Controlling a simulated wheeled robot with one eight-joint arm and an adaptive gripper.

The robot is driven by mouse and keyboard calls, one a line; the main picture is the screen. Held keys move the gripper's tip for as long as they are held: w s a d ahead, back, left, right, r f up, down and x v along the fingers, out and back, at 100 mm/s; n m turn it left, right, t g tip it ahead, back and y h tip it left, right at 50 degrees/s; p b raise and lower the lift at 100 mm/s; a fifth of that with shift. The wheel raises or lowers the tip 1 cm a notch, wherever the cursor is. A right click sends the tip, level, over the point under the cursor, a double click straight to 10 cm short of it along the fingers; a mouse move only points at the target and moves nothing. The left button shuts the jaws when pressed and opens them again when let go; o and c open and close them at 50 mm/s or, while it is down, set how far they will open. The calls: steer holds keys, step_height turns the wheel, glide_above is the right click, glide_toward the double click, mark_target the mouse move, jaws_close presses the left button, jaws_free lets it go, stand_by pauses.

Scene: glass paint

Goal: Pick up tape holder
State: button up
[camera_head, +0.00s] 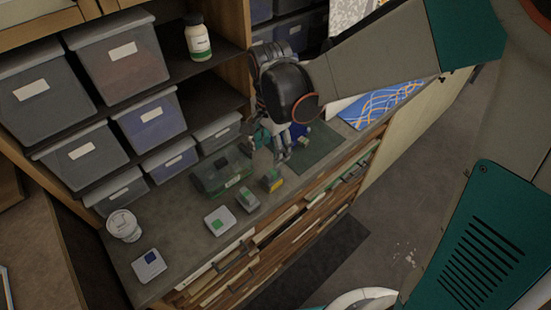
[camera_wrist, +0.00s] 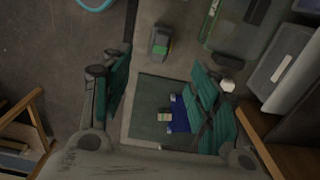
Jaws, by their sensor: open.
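A dark blue object (camera_head: 299,131) stands on the green mat (camera_head: 318,146) on the counter; it may be the tape holder, but its shape is unclear. In the wrist view this blue object (camera_wrist: 180,116) lies between my fingers, nearer the right one, which partly hides it. A small pale block (camera_wrist: 165,116) is beside it, at its left. My gripper (camera_head: 281,153) points down over the counter, at the mat's left edge. The wrist view shows the gripper (camera_wrist: 160,78) open, its teal-padded fingers wide apart with nothing gripped.
Small grey devices (camera_head: 271,180) and boxes (camera_head: 219,221) stand left along the counter. A clear green-tinted bin (camera_head: 222,172) is behind them. A white tub (camera_head: 124,226) is at the far left. Shelved grey bins (camera_head: 120,52) rise behind. A blue patterned sheet (camera_head: 380,104) lies right.

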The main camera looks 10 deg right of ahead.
mark_target(273, 172)
step_height(273, 172, down, 13)
steer(key=b, duration=0.8)
steer(key=shift+w+d+f, duration=0.1)
steer(key=shift+w+f, duration=0.05)
steer(key=shift+f, duration=0.05)
steer(key=shift+r, duration=0.1)
steer(key=shift+c, duration=0.6)
steer(key=c, duration=1.1)
